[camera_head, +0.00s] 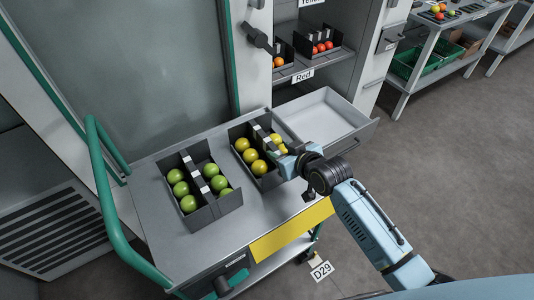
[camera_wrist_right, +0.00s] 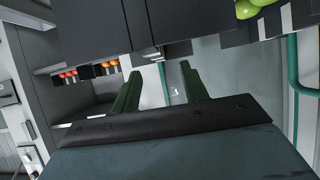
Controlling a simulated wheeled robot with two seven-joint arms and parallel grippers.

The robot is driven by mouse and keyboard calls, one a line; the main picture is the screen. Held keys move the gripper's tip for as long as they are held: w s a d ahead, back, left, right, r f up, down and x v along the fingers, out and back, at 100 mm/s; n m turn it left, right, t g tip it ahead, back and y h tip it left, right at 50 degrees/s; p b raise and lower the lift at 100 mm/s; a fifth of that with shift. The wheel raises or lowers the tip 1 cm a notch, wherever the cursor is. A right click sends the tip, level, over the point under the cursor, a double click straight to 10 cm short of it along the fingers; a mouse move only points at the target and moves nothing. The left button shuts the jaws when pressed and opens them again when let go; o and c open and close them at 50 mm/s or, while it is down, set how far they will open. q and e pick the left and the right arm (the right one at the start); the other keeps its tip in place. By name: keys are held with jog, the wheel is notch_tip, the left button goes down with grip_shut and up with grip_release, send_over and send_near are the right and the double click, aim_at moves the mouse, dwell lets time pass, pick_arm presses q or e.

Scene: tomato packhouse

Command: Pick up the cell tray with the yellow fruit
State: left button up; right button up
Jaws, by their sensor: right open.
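The cell tray with the yellow fruit (camera_head: 262,182) is dark grey and stands on the cart top. It holds several yellow fruits in two rows beside a raised middle divider with pale patches. My right gripper (camera_head: 283,151) is at this tray's right side and hides part of it. In the right wrist view, its two fingers (camera_wrist_right: 160,80) are apart, and a dark tray wall (camera_wrist_right: 90,30) is just beyond the tips. I cannot tell whether they touch it. My left gripper is not in view.
A cell tray with green fruit (camera_head: 217,211) stands left on the same cart (camera_head: 240,226). A pale open drawer (camera_head: 327,120) is behind my right arm. A shelf labelled Red (camera_head: 303,75) holds trays of orange and red fruit.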

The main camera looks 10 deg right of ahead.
aim_at(271, 144)
jog(key=x, duration=0.3)
jog(key=shift+d, duration=0.15)
jog(key=b+x, duration=0.1)
jog(key=x, duration=0.2)
jog(key=shift+w+d+f, duration=0.1)
jog(key=shift+w+d, duration=0.05)
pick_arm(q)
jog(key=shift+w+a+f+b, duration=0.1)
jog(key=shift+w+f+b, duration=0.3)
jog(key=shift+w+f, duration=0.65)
pick_arm(e)
jog(key=shift+w+a+f, duration=0.2)
jog(key=shift+w+f, duration=0.05)
jog(key=shift+w, duration=0.3)
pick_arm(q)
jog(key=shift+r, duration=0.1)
pick_arm(e)
grip_shut()
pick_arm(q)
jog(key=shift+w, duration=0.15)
